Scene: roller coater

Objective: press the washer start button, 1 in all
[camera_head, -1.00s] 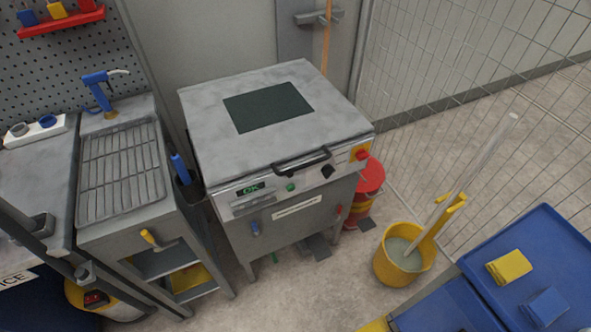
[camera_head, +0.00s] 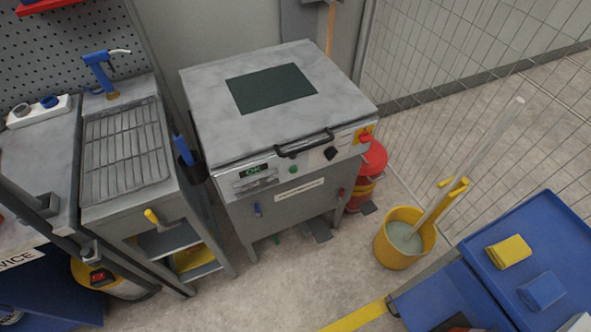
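The washer (camera_head: 215,125) is a grey steel cabinet with a flat top, a dark window and a black lid handle (camera_head: 304,144). Its front panel has a lit green display reading OK (camera_head: 254,170), a small green button (camera_head: 293,169), a black knob (camera_head: 330,153) and a red button on a yellow plate (camera_head: 365,136). Which one is the start button is not legible; the green button is small and unlabelled at this size. The lid is down. My gripper is not in view.
A grey sink bench with a grate (camera_head: 125,150) stands left of the washer. A blue cart (camera_head: 560,240) is at the lower right. The floor before the washer is clear.

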